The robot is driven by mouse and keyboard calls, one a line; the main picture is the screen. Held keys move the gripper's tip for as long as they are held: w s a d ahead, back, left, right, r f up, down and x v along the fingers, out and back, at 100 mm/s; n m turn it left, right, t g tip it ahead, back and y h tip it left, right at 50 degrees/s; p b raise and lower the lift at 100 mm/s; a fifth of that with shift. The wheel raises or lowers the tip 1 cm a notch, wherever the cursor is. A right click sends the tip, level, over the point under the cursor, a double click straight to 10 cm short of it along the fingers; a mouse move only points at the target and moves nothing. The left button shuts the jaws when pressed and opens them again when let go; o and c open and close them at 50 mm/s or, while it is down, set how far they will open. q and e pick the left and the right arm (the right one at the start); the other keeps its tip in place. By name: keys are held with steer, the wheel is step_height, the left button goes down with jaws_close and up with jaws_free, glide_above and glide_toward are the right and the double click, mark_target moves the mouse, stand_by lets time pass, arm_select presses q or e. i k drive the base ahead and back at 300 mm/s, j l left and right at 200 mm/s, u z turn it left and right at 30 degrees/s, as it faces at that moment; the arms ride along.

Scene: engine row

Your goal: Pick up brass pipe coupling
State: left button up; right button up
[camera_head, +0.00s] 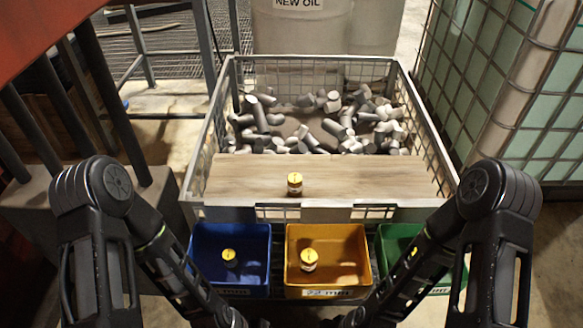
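A small brass pipe coupling (295,184) stands upright on the wooden board (240,180) at the front of the wire crate. A second, smaller brass piece (229,255) lies in the blue bin (203,274). A third brass piece (308,259) is in the yellow bin (356,288). My arms come in from both sides and their forearms run down to the bottom edge. Both grippers are outside the picture. None of my visible arm parts touch the coupling on the board.
The wire crate (423,105) holds many grey metal pieces behind the board. A green bin (395,243) is partly hidden by my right forearm. A caged tank (490,80) stands at right, and dark railings (90,100) at left. The board around the coupling is clear.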

mark_target(294, 181)
steer(key=k+l, duration=0.1)
steer(key=l, duration=0.45)
steer(key=l+u, duration=0.1)
steer(key=l, duration=0.45)
steer(key=k+l, duration=0.15)
steer(key=l, duration=0.4)
steer(key=k+l, duration=0.1)
steer(key=l, duration=0.4)
steer(key=l+u, duration=0.05)
